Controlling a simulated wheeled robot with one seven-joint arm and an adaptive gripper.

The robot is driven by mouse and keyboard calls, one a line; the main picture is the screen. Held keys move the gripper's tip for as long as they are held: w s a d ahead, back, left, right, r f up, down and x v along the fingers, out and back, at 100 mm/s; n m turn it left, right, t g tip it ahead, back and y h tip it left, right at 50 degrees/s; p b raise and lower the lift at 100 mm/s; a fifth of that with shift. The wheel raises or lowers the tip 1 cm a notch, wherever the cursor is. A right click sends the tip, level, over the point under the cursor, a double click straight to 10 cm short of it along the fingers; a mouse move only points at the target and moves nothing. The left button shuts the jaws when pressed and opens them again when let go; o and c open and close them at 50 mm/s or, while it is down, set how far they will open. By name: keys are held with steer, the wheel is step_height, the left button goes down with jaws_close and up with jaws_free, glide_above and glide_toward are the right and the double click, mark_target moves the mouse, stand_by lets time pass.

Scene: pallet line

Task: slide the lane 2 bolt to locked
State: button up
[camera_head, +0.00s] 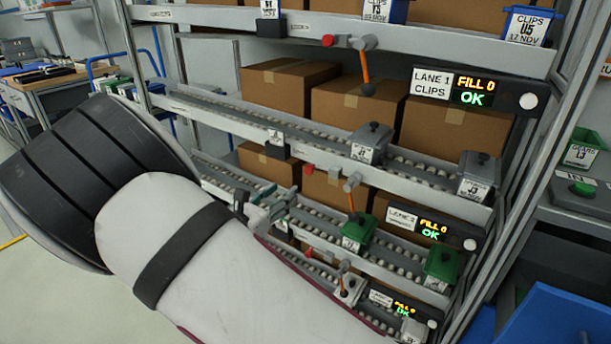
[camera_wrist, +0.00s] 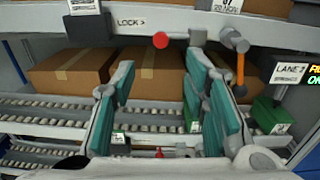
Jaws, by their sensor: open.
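The lane 2 bolt has a grey knob (camera_head: 352,183) on the shelf beam, with an orange rod hanging below it. In the wrist view the grey knob (camera_wrist: 236,41) is at upper right, beyond my right finger. A red knob (camera_wrist: 160,40) is to its left on the beam, near a "LOCK >" label (camera_wrist: 130,22). My gripper (camera_wrist: 160,68) is open and empty, its teal-padded fingers pointing toward the beam. The knob is outside the gap between them. In the head view my gripper (camera_head: 266,205) is left of the bolt and partly hidden by my arm.
The lane 2 sign (camera_head: 402,217) and its display (camera_head: 434,230) are right of the bolt. Green bins (camera_head: 358,231) stand on the rollers below. Cardboard boxes (camera_wrist: 162,72) fill the shelf behind. Similar orange-rod bolts are on the lanes above and below.

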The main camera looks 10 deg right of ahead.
mark_target(307, 172)
steer(key=b+x, duration=0.2)
steer(key=x, duration=1)
steer(key=shift+c, duration=0.6)
steer(key=shift+f, duration=0.1)
jaws_close()
